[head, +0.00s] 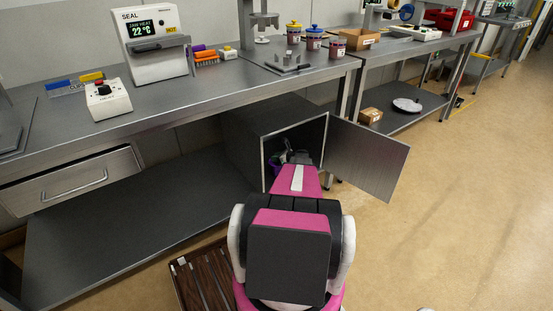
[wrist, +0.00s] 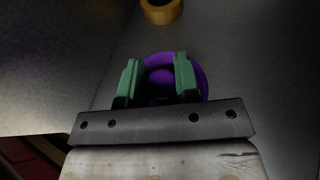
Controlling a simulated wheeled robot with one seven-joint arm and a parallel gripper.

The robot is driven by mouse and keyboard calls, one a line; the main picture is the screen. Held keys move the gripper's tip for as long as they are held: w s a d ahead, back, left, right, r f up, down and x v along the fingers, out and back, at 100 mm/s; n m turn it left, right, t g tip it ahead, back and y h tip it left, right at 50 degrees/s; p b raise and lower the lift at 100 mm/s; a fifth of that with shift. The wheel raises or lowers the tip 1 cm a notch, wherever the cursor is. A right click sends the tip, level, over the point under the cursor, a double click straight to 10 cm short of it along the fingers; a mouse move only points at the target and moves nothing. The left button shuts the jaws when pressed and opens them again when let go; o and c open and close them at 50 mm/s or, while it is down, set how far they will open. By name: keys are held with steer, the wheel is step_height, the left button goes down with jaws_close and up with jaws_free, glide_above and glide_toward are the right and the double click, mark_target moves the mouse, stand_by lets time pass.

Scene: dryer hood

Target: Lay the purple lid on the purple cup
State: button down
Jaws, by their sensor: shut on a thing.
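The purple lid (wrist: 203,82), round with a raised knob, lies between the green fingers of my gripper (wrist: 159,80) in the wrist view. The fingers are shut on it. In the head view my gripper (head: 290,160) is inside the open cabinet under the bench, mostly hidden behind my arm. A bit of purple (head: 276,169) shows beside it. On the bench stand a cup with a yellow lid (head: 294,33), a cup with a blue lid (head: 314,38) and a cup without a lid (head: 338,47). The lidless cup's colour is too small to tell surely as purple.
The cabinet door (head: 365,160) stands open to the right. A tape roll (wrist: 161,10) lies deeper inside in the wrist view. A cardboard box (head: 359,39) stands behind the cups. A dark slatted crate (head: 205,275) is on the floor at left. The floor at right is clear.

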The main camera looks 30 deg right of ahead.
steer(key=shift+f, duration=0.1)
steer(key=c, duration=0.8)
jaws_free()
steer(key=shift+c, duration=0.2)
steer(key=shift+s+d+r, duration=0.1)
steer(key=shift+s+r, duration=0.15)
steer(key=v, duration=1.1)
steer(key=shift+s, duration=0.15)
steer(key=shift+d, duration=0.2)
